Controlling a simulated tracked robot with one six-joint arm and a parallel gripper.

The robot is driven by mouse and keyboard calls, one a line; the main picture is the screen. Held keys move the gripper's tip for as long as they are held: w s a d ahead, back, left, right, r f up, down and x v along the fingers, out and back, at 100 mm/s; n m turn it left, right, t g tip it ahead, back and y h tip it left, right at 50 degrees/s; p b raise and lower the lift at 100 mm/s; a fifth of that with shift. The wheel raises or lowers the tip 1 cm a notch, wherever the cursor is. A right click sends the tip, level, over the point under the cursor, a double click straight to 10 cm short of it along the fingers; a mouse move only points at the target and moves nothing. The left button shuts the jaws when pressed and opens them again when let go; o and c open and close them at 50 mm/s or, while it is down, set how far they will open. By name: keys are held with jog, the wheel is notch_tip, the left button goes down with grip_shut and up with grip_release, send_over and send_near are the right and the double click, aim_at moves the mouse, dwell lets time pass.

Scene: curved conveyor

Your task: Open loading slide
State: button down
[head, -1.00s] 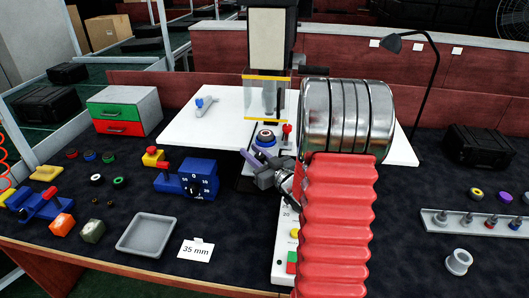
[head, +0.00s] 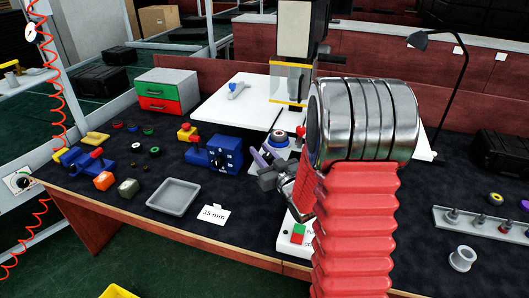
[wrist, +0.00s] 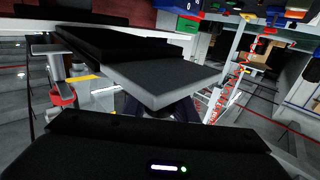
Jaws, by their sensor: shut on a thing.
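The press-like fixture stands in the middle of the bench in the head view, with a clear guard (head: 289,84), a dark round part in a blue ring (head: 278,139) and a red knob (head: 300,131). My gripper (head: 266,164) is just in front and left of it, with two purplish fingers. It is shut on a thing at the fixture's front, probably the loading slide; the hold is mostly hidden. In the wrist view a flat grey-topped plate (wrist: 165,76) lies across the middle and covers much of the fingers. A red knob (wrist: 62,95) shows at left.
A blue dial box (head: 217,155), a red-green drawer box (head: 166,93), a grey tray (head: 174,197) and a "35 mm" card (head: 212,216) are left. A lamp (head: 440,80) and a rack of pegs (head: 480,227) are right.

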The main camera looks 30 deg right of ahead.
jog(key=c, duration=1.4)
grip_release()
jog(key=shift+c, duration=0.2)
